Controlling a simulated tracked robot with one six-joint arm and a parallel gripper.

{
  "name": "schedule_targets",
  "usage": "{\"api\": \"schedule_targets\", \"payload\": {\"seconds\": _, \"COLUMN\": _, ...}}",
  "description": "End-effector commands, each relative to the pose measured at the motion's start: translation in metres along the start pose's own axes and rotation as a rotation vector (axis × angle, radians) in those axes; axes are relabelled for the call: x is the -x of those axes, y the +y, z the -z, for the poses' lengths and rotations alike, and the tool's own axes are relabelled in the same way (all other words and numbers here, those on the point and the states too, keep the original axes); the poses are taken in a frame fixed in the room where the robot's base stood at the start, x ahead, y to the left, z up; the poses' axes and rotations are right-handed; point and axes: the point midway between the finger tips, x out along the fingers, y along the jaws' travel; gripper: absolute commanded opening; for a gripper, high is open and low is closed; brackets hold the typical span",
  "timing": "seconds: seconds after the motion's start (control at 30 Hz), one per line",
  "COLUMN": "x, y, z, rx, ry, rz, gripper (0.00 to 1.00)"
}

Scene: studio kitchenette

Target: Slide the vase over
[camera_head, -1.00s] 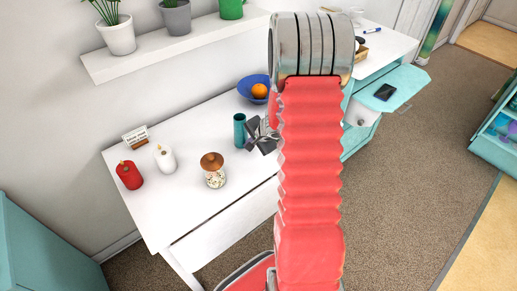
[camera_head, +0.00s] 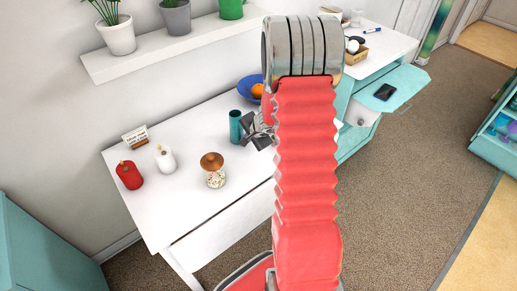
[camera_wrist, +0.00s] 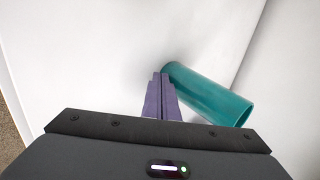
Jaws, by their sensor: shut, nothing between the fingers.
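The vase is a plain teal cylinder (camera_head: 235,127) standing upright on the white table, left of my gripper. In the wrist view, the vase (camera_wrist: 210,93) lies just right of my fingers, with its open mouth toward the lower right. My gripper (camera_head: 250,131) is low over the table beside the vase. In the wrist view, its purple fingers (camera_wrist: 161,78) are closed together and empty, with the tips against or very near the vase's lower side. My red arm hides part of the table to the right.
A blue bowl (camera_head: 248,88) with an orange (camera_head: 257,90) is behind the vase. Table between vase and jar is clear.

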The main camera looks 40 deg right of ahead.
Motion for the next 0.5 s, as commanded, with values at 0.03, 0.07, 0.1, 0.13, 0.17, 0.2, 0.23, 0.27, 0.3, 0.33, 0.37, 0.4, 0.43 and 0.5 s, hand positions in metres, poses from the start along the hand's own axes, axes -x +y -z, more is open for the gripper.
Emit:
{"api": "schedule_targets", "payload": {"seconds": 0.03, "x": -0.001, "y": -0.002, "z": 0.0, "rx": 0.0, "ry": 0.0, "rz": 0.0, "gripper": 0.0}}
{"api": "schedule_targets", "payload": {"seconds": 0.07, "x": -0.002, "y": -0.003, "z": 0.0, "rx": 0.0, "ry": 0.0, "rz": 0.0, "gripper": 0.0}}
{"api": "schedule_targets", "payload": {"seconds": 0.1, "x": -0.003, "y": -0.004, "z": 0.0, "rx": -0.001, "ry": 0.0, "rz": 0.0, "gripper": 0.0}}
{"api": "schedule_targets", "payload": {"seconds": 0.13, "x": -0.003, "y": -0.005, "z": 0.0, "rx": 0.0, "ry": 0.0, "rz": 0.0, "gripper": 0.0}}
{"api": "schedule_targets", "payload": {"seconds": 0.17, "x": -0.004, "y": -0.005, "z": 0.0, "rx": 0.0, "ry": 0.0, "rz": 0.0, "gripper": 0.0}}
{"api": "schedule_targets", "payload": {"seconds": 0.2, "x": -0.005, "y": -0.006, "z": 0.0, "rx": 0.001, "ry": 0.0, "rz": 0.0, "gripper": 0.0}}
{"api": "schedule_targets", "payload": {"seconds": 0.23, "x": -0.005, "y": -0.007, "z": 0.0, "rx": 0.001, "ry": 0.0, "rz": 0.0, "gripper": 0.0}}
{"api": "schedule_targets", "payload": {"seconds": 0.27, "x": -0.006, "y": -0.008, "z": 0.0, "rx": 0.001, "ry": 0.0, "rz": 0.0, "gripper": 0.0}}
{"api": "schedule_targets", "payload": {"seconds": 0.3, "x": -0.007, "y": -0.009, "z": 0.0, "rx": 0.0, "ry": 0.0, "rz": 0.0, "gripper": 0.0}}
{"api": "schedule_targets", "payload": {"seconds": 0.33, "x": -0.007, "y": -0.01, "z": 0.0, "rx": -0.001, "ry": 0.0, "rz": 0.0, "gripper": 0.0}}
{"api": "schedule_targets", "payload": {"seconds": 0.37, "x": -0.008, "y": -0.011, "z": 0.0, "rx": -0.001, "ry": 0.0, "rz": 0.0, "gripper": 0.0}}
{"api": "schedule_targets", "payload": {"seconds": 0.4, "x": -0.009, "y": -0.012, "z": 0.0, "rx": 0.0, "ry": 0.0, "rz": 0.0, "gripper": 0.0}}
{"api": "schedule_targets", "payload": {"seconds": 0.43, "x": -0.009, "y": -0.013, "z": 0.0, "rx": 0.001, "ry": 0.0, "rz": 0.0, "gripper": 0.0}}
{"api": "schedule_targets", "payload": {"seconds": 0.5, "x": -0.011, "y": -0.016, "z": 0.0, "rx": 0.001, "ry": 0.0, "rz": 0.0, "gripper": 0.0}}
